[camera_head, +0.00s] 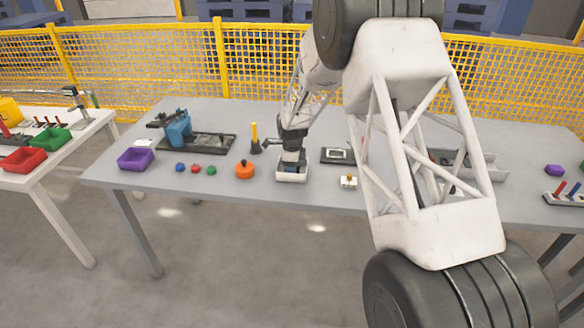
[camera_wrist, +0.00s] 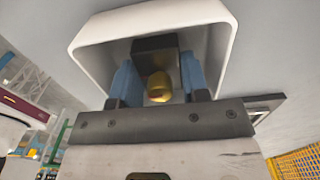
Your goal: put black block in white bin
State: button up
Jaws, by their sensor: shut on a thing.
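The white bin (camera_head: 291,178) stands near the front edge of the grey table. My gripper (camera_head: 290,167) points down into its opening. In the wrist view my gripper's blue fingers (camera_wrist: 160,80) are closed on the black block (camera_wrist: 155,44), which has a rounded gold knob (camera_wrist: 158,86) between the fingers. The block lies within the outline of the white bin (camera_wrist: 100,35). I cannot tell whether it touches the bin floor. In the head view the gripper and bin wall hide the block.
An orange knobbed piece (camera_head: 244,170) stands left of the bin, with a yellow-handled black piece (camera_head: 255,140) behind it. A small white block with a gold top (camera_head: 348,181) is to the right. A purple bin (camera_head: 136,158) sits at the left.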

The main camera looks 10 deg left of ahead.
jog(key=o, duration=1)
jog(key=shift+o, duration=0.2)
jog(key=shift+r, duration=0.1)
notch_tip(320, 180, up, 12)
dwell(0.8)
